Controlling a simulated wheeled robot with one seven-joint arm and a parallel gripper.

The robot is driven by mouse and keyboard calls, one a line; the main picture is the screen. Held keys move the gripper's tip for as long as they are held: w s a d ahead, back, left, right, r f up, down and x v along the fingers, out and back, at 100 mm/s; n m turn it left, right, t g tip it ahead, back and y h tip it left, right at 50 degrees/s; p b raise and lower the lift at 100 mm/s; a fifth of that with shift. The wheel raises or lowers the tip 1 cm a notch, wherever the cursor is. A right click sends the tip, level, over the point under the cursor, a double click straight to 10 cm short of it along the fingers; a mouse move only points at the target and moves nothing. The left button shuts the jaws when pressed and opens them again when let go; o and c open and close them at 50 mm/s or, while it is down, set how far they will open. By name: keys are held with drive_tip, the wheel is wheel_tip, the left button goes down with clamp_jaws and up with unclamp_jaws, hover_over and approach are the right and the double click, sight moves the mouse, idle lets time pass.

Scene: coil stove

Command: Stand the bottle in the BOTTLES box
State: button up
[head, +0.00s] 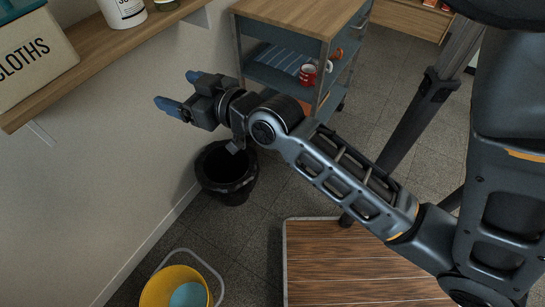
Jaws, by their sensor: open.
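My gripper (176,89) is at the upper left of the head view, its two blue-tipped fingers spread apart with nothing between them. It is in front of the pale wall, to the right of the wall shelf. A white container with dark lettering (122,10) stands on that shelf, cut off by the top edge; I cannot tell whether it is the bottle. A darker round item beside it is also cut off. I see no box marked BOTTLES.
A cream box marked CLOTHS (32,62) sits on the wooden wall shelf (98,60). A trolley (285,20) holds a striped cloth and a red mug (308,75). A black bin (226,172), a yellow bucket (176,286) and a wooden tabletop (350,265) are lower down.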

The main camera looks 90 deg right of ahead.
drive_tip(key=s+a+f+n+y, duration=0.1)
drive_tip(key=s+a+y, duration=0.1)
drive_tip(key=a, duration=0.5)
drive_tip(key=s+a+f+n+y, duration=0.2)
drive_tip(key=s+a, duration=0.3)
drive_tip(key=a, duration=0.2)
drive_tip(key=shift+s+f+t, duration=0.3)
drive_tip(key=s+a+n+y, duration=0.1)
drive_tip(key=s+a, duration=0.1)
drive_tip(key=s, duration=0.1)
drive_tip(key=s+a+r+n+y, duration=0.1)
drive_tip(key=s+a, duration=0.2)
drive_tip(key=s+a+n+y, duration=0.1)
drive_tip(key=s+a+y, duration=0.1)
drive_tip(key=s, duration=0.1)
drive_tip(key=shift+a+r, duration=0.25)
drive_tip(key=shift+r, duration=0.05)
drive_tip(key=shift+s+a+r, duration=0.1)
drive_tip(key=shift+s+a, duration=0.05)
drive_tip(key=shift+s, duration=0.1)
drive_tip(key=shift+c, duration=0.8)
